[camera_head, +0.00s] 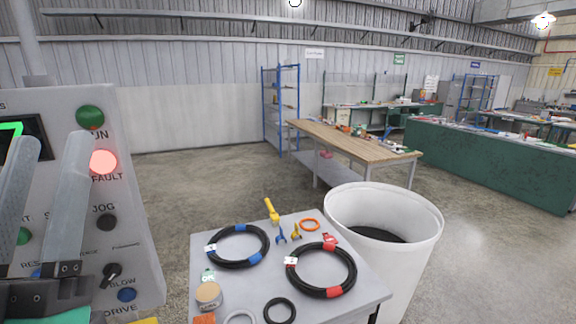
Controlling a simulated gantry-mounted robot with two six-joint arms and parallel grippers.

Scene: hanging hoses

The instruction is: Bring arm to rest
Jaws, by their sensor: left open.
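My left gripper (50,145) shows at the left edge of the head view. Its two grey fingers point up and stand apart, open, with nothing between them. It is in front of a grey control panel (130,215) and hides part of its screen and buttons. My right gripper is not in view. A small grey table (275,275) stands at the bottom middle, to the right of the gripper. On it lie a coiled black hose with blue bands (262,234) and one with red bands (347,258).
A white bin (395,275) stands right of the small table. A wooden workbench (350,142) stands farther back; the floor between is clear.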

